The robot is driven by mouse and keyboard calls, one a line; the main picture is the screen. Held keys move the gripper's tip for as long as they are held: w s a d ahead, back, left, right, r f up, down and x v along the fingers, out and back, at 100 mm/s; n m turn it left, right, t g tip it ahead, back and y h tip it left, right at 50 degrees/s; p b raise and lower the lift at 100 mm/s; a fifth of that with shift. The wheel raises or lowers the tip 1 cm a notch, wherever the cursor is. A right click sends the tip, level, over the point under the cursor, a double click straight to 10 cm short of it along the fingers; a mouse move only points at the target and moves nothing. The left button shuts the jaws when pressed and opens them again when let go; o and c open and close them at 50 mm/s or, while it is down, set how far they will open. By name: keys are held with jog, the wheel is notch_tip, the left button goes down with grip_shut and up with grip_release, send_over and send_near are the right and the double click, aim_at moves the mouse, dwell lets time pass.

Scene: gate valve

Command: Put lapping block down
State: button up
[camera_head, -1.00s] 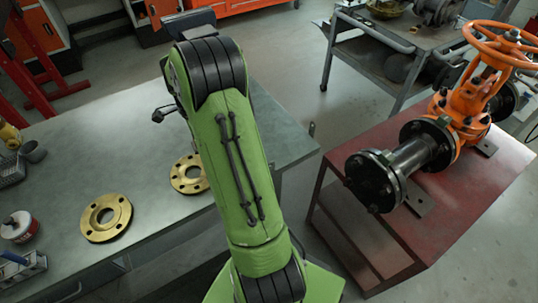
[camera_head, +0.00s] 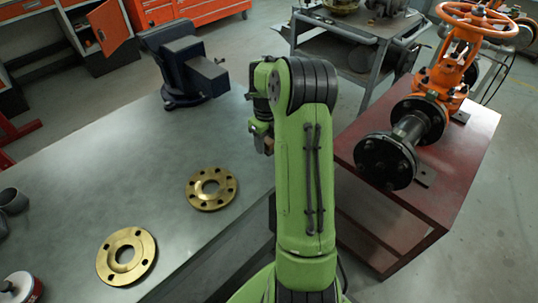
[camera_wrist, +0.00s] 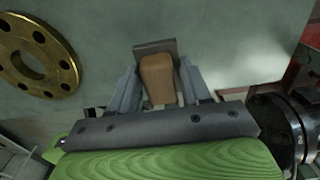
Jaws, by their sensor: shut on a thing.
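The lapping block has a brown wooden handle (camera_wrist: 157,78) and a flat grey plate (camera_wrist: 155,47), seen in the wrist view. My gripper (camera_wrist: 160,85) is shut on the handle, with a finger on each side. The block is held above the grey workbench (camera_wrist: 225,50), near its edge; the height gap cannot be told. In the head view my gripper (camera_head: 262,132) hangs at the bench's right edge, with a small brown part of the block (camera_head: 268,146) showing beside it. My arm hides the rest.
Two brass flanges (camera_head: 211,188) (camera_head: 126,256) lie flat on the bench. A dark blue vise (camera_head: 188,70) stands at its far end. A red stand (camera_head: 400,225) with an orange gate valve (camera_head: 452,65) is to the right. Bare bench lies between vise and flanges.

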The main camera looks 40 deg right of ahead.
aim_at(266, 158)
notch_tip(266, 158, down, 4)
jog(key=shift+f+b, duration=0.2)
jog(key=shift+b, duration=0.25)
jog(key=shift+a, duration=0.1)
